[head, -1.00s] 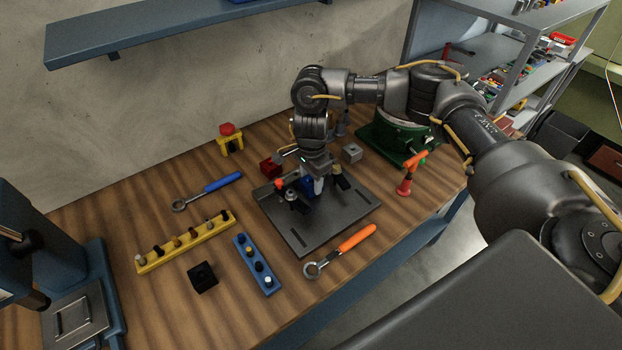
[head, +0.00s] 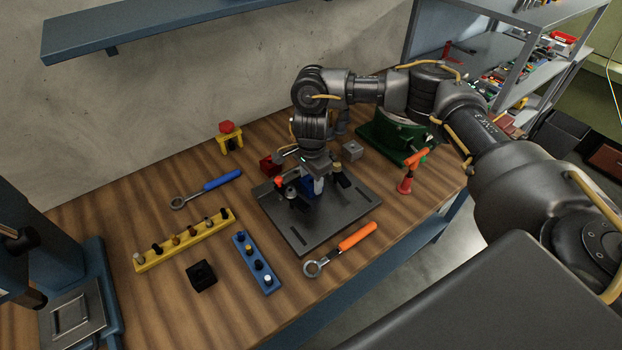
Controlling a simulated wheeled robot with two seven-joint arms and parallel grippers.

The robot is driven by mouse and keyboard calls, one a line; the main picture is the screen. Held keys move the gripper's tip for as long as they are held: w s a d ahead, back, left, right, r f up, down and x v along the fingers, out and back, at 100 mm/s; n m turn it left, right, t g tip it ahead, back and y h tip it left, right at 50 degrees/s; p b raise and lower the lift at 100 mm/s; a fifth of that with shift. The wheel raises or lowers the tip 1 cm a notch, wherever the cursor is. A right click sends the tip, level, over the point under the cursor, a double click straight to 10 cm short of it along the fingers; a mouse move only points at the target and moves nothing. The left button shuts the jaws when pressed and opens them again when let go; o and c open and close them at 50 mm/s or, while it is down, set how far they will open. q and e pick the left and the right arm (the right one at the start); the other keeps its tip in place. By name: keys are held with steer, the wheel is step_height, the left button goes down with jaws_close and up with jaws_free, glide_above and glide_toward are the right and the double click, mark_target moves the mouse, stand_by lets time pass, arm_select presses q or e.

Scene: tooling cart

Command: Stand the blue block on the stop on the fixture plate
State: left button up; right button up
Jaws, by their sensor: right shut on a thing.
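The dark grey fixture plate (head: 315,232) lies on the wooden bench and carries several small fittings. The blue block (head: 306,186) is at the plate's back part, under my right gripper (head: 312,178). My right gripper points down and is shut on the blue block. The gripper and fittings partly hide the block, so I cannot tell whether it touches the plate. I cannot make out the stop clearly among the fittings. My left gripper is not in view.
An orange-handled wrench (head: 341,249) lies in front of the plate. A blue peg strip (head: 257,264), a yellow peg strip (head: 184,241) and a blue-handled wrench (head: 206,188) lie to the left. A red block (head: 268,165) and grey block (head: 352,150) stand behind.

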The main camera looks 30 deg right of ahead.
steer(key=shift+f, duration=0.15)
stand_by(0.4)
steer(key=o, duration=1.6)
steer(key=shift+r+p, duration=2.2)
steer(key=shift+r, duration=0.85)
steer(key=shift+f, duration=0.1)
